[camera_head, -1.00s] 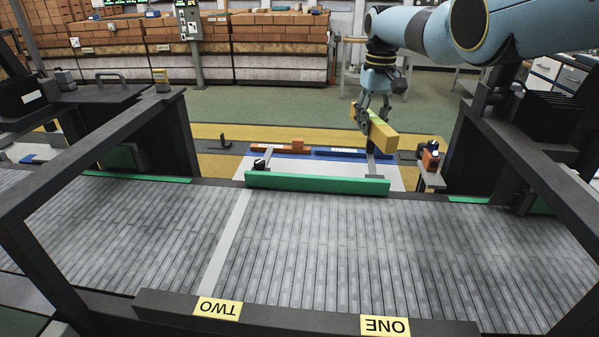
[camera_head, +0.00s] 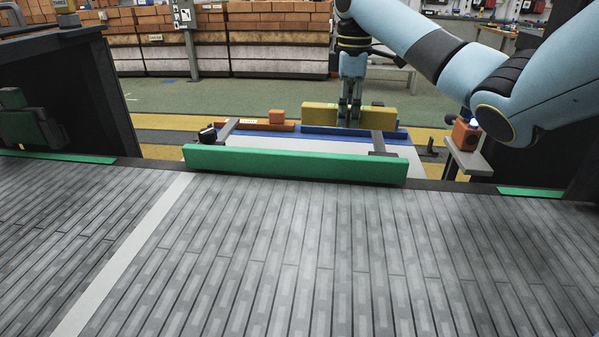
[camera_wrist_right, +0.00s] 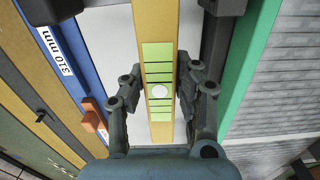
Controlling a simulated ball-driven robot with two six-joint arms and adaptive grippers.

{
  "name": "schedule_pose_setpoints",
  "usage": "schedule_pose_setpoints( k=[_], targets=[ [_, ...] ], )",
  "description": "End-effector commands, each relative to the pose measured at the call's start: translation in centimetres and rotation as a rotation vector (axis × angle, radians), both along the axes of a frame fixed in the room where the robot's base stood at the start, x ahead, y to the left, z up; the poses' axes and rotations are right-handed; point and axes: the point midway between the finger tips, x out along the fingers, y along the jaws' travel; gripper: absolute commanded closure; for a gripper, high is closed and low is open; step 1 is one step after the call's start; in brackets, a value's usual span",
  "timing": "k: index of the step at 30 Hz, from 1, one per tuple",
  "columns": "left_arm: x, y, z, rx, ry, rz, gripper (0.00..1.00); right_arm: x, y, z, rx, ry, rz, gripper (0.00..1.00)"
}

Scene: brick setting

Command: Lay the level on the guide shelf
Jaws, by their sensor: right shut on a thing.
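The level is a long yellow bar (camera_head: 320,114) with green marked patches (camera_wrist_right: 158,55) and a pale round spot. My right gripper (camera_head: 350,118) is shut on its middle, one finger on each side, as the right wrist view (camera_wrist_right: 165,98) also shows. The level is held roughly crosswise in the head view, close to a blue rail (camera_head: 312,132). In the wrist view it lies over the white surface (camera_wrist_right: 108,50), between the blue rail and a green bar (camera_wrist_right: 248,65). I cannot tell whether it touches anything below, nor which part is the guide shelf. My left gripper is out of view.
The green bar (camera_head: 295,165) runs along the far edge of the grey slatted surface (camera_head: 300,250). Grey brackets (camera_head: 385,143) stand behind it. An orange block (camera_head: 277,116) and rail are left of the level; an orange device (camera_head: 466,134) is on a stand at right.

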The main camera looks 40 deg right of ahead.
Motion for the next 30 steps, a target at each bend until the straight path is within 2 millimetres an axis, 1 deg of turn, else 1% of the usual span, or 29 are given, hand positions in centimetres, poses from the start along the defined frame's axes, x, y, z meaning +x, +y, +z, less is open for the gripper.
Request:
schedule_pose_setpoints(
  k=[2, 5, 12, 16, 19, 23, 30],
  targets=[
    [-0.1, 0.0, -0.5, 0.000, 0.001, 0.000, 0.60, 0.1, 0.4, -0.5, 0.002, -0.002, 0.027, 1.00],
    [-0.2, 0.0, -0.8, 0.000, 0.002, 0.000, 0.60, 1.7, 1.1, -1.4, 0.007, -0.005, 0.034, 1.00],
    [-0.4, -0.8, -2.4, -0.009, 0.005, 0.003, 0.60, 7.4, 3.1, -5.1, 0.007, -0.004, 0.031, 1.00],
    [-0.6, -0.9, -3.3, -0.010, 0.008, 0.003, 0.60, 9.5, 3.7, -6.5, 0.004, -0.003, 0.030, 1.00],
    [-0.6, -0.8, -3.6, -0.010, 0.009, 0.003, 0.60, 10.4, 4.0, -6.9, 0.001, -0.003, 0.030, 1.00],
    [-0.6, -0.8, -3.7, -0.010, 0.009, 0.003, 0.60, 10.7, 4.1, -7.4, 0.000, -0.004, 0.030, 1.00],
    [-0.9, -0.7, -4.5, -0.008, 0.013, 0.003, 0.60, 10.5, 4.0, -10.9, 0.000, -0.001, 0.030, 1.00]
  ],
)
